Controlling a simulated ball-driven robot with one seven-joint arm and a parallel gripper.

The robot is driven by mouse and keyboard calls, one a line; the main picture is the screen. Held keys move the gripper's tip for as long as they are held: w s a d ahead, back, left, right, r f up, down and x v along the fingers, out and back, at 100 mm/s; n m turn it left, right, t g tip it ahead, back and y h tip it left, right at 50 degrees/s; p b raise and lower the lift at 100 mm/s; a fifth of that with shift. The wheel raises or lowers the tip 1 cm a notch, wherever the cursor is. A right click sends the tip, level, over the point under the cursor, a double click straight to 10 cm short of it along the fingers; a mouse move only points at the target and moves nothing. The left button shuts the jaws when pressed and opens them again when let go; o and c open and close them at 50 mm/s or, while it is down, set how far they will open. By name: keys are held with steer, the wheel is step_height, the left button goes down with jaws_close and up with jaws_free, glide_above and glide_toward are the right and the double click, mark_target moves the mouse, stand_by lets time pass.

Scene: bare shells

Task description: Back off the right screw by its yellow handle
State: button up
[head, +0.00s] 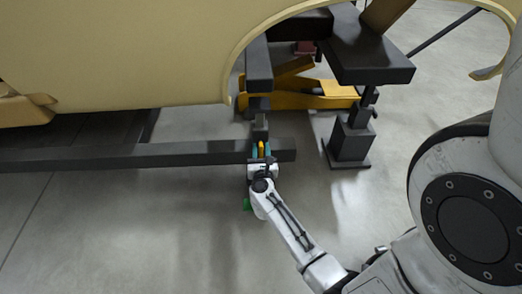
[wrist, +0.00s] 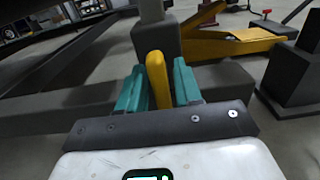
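The yellow handle (wrist: 157,80) stands upright between the two teal fingers of my gripper (wrist: 160,88) in the wrist view. One finger is on each side of it, with narrow gaps showing, so the gripper looks open around the handle. In the head view the yellow handle (head: 261,149) is a small strip between the teal fingers of my gripper (head: 261,153), at the right part of the dark beam. The screw itself is hidden behind the handle and fingers.
A dark beam (head: 190,154) runs across below the tan car shell (head: 120,50). A dark post stand (head: 350,140) and a yellow jack (head: 320,96) stand to the right and behind. Grey floor in front is clear.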

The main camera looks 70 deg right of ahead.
jaws_close()
